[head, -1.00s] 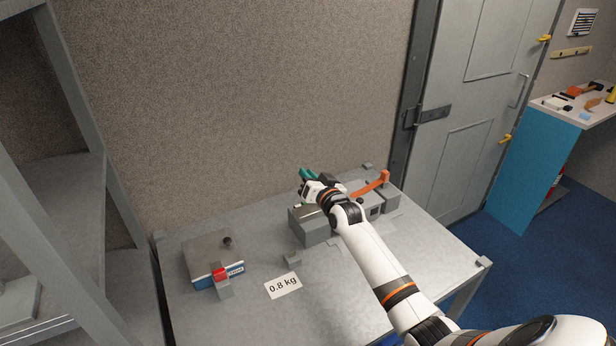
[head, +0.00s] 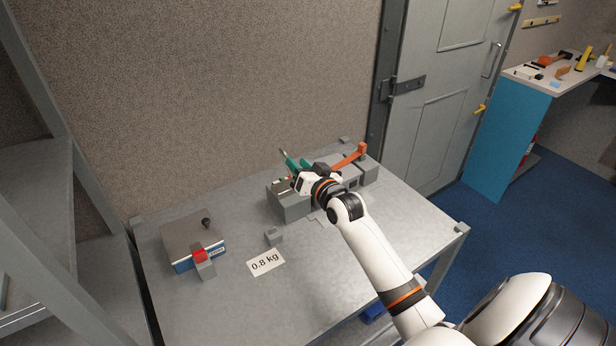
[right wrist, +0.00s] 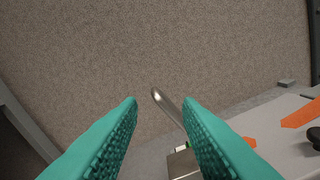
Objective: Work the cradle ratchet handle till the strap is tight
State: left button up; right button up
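The ratchet cradle, a grey block (head: 291,207), stands at the back of the metal table. Its handle is a bent, shiny metal rod (right wrist: 168,104) in the right wrist view, rising from the cradle top. My right gripper (head: 291,162) has teal fingers and is over the cradle. In the wrist view its fingers (right wrist: 160,103) are apart, with the rod showing in the gap, closer to the right finger. I cannot tell whether they touch. The orange strap (head: 350,156) slopes up to the right behind my wrist; my arm hides part of the cradle. My left gripper is not in view.
A grey box (head: 190,238) with a black knob and a red part stands at the table's left. Shelving (head: 40,190) is at left. The table's front right is clear.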

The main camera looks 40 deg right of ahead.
jog(key=shift+s+a+r+b, duration=0.15)
jog(key=shift+s+b, duration=0.2)
jog(key=shift+s, duration=1.8)
jog(key=shift+f, duration=0.2)
